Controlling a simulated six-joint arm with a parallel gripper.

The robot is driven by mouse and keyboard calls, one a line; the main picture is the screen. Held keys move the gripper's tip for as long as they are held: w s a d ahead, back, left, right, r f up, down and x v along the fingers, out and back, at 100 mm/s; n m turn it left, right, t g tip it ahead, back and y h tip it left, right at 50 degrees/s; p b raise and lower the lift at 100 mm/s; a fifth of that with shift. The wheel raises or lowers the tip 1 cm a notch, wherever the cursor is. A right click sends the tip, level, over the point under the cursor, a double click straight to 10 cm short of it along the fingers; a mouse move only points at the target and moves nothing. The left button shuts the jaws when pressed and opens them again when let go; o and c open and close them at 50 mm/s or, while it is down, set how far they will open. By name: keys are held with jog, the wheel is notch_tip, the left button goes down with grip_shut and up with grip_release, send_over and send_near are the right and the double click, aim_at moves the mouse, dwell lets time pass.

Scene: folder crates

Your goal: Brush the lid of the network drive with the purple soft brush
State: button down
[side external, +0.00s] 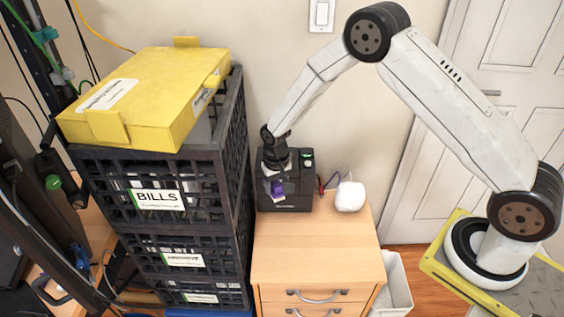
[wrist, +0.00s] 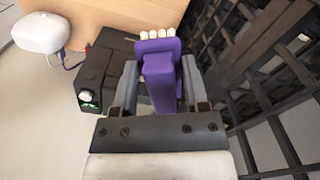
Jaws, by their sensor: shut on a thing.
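The network drive (side external: 298,196) is a black box on the back left of the wooden cabinet, beside the crates. In the wrist view its dark body (wrist: 97,75) shows left of my gripper, with a green light near one end. My gripper (side external: 275,178) is over the drive, its fingers pointing down. In the wrist view my gripper (wrist: 157,80) is shut on the purple soft brush (wrist: 160,75), whose pale bristle tufts show at the far end. The brush also shows in the side view (side external: 277,188), low against the drive. I cannot tell whether the bristles touch the lid.
Black stacked crates (side external: 160,235) labelled BILLS stand close on the left, with a yellow folder box (side external: 150,95) on top. A white rounded object (side external: 350,194) with cables sits right of the drive. The cabinet's front top (side external: 310,255) is clear.

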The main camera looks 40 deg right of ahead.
jog(key=shift+d+r+n, duration=0.9)
jog(key=shift+d+r, duration=1)
jog(key=shift+r, duration=4.25)
jog(key=w+d+f+m, duration=0.2)
jog(key=w+f+m, duration=0.1)
jog(key=w, duration=0.5)
jog(key=w+d+f+m, duration=0.1)
jog(key=w+f+m, duration=0.3)
jog(key=w, duration=0.4)
jog(key=shift+w+d+f, duration=0.25)
jog(key=shift+w+d, duration=0.1)
jog(key=shift+d, duration=0.05)
jog(key=shift+f, duration=0.1)
jog(key=shift+f, duration=3.4)
jog(key=shift+s+d, duration=4.4)
